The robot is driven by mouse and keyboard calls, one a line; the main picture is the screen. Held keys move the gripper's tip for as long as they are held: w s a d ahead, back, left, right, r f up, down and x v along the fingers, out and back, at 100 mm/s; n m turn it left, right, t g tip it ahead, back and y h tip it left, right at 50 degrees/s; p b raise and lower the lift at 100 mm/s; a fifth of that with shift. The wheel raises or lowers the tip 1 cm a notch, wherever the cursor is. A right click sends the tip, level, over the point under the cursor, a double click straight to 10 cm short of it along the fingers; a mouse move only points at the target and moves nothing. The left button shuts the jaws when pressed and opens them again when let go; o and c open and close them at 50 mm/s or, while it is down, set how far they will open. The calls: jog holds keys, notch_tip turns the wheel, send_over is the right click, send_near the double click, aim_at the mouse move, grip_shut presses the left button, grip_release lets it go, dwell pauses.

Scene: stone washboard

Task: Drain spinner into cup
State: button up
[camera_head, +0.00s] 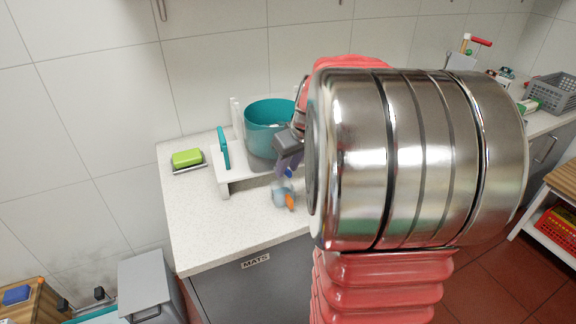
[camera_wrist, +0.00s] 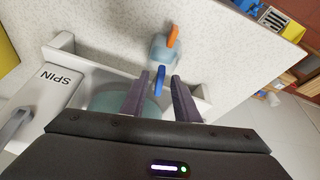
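The spinner (camera_head: 268,120) is a teal round tub on a white stand (camera_head: 232,176) on the counter. Its teal-tinted lower part (camera_wrist: 112,99) shows in the wrist view, partly behind my gripper. A pale blue cup (camera_head: 280,196) with an orange part (camera_wrist: 173,36) sits in front of the stand, and also shows in the wrist view (camera_wrist: 161,52). A small blue tap-like piece (camera_wrist: 160,82) stands between my gripper's fingers, near the cup. My gripper (camera_wrist: 160,75) is open, its fingers apart on either side of the blue piece. Contact cannot be told.
A white block marked SPIN (camera_wrist: 52,95) with a grey handle lies beside the spinner. A green sponge (camera_head: 187,158) sits on a holder at the counter's left. The counter front (camera_head: 210,235) is clear. My arm covers the head view's middle.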

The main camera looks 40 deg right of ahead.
jog(key=shift+c, duration=0.5)
grip_shut()
jog(key=shift+a, duration=0.1)
jog(key=shift+a+m+h, duration=0.2)
jog(key=shift+m+h, duration=0.1)
jog(key=shift+m, duration=0.4)
jog(key=shift+o, duration=0.5)
grip_release()
jog(key=shift+r, duration=0.1)
jog(key=v, duration=1.3)
jog(key=shift+r, duration=0.25)
